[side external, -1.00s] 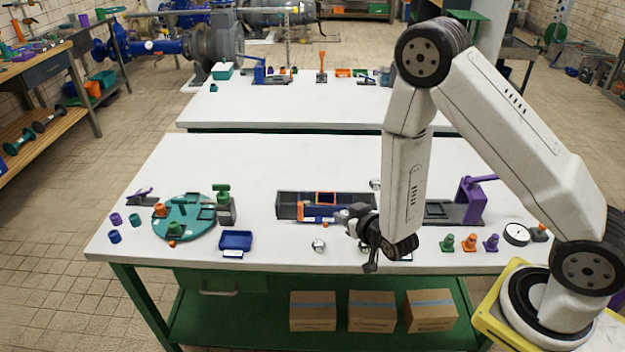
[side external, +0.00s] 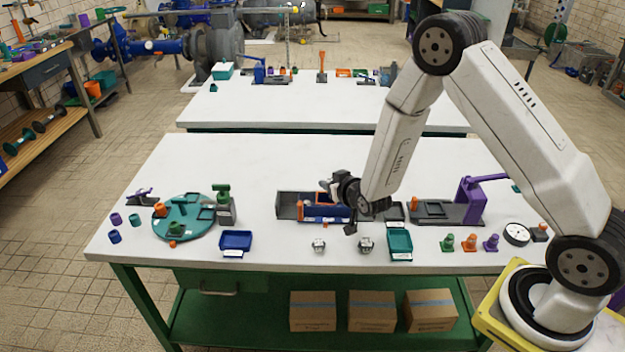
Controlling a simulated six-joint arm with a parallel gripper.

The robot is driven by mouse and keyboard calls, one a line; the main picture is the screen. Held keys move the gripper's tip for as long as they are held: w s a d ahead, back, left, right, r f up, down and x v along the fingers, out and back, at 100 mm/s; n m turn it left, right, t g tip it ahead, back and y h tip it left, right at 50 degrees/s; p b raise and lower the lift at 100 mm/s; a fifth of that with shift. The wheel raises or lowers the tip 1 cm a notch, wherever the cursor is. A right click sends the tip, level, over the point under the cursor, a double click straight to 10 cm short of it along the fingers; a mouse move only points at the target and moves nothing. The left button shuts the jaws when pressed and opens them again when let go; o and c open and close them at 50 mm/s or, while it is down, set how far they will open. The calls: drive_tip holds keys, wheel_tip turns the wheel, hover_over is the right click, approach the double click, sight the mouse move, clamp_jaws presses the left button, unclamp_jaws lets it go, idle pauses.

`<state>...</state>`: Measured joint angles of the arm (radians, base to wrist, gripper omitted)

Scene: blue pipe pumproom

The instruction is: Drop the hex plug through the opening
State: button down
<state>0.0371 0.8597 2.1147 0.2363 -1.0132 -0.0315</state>
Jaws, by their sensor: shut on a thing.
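My gripper (side external: 328,185) is over the dark long box in the middle of the near table, its fingers pointing left. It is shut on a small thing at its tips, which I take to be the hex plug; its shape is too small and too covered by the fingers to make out. The dark box (side external: 287,205) has a blue front panel (side external: 322,213) and an orange-framed opening (side external: 321,198) in its top. The gripper and wrist cover the right part of the box and part of the frame.
Two silvery hex-like pieces, one left (side external: 319,245) and one right (side external: 366,245), lie in front of the box. A blue tray (side external: 236,241) and teal tray (side external: 399,243) flank them. A teal turntable (side external: 184,233) is left; a purple-lever fixture (side external: 470,200) is right.

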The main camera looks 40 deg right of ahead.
drive_tip(key=shift+w+d+r, duration=0.35)
drive_tip(key=shift+w+d, duration=0.2)
drive_tip(key=shift+w, duration=0.2)
drive_tip(key=shift+w+d+r, duration=0.3)
drive_tip(key=shift+w+d, duration=0.25)
drive_tip(key=shift+w, duration=0.2)
drive_tip(key=shift+f, duration=0.2)
drive_tip(key=shift+f, duration=3.8)
drive_tip(key=shift+c, duration=1.6)
unclamp_jaws()
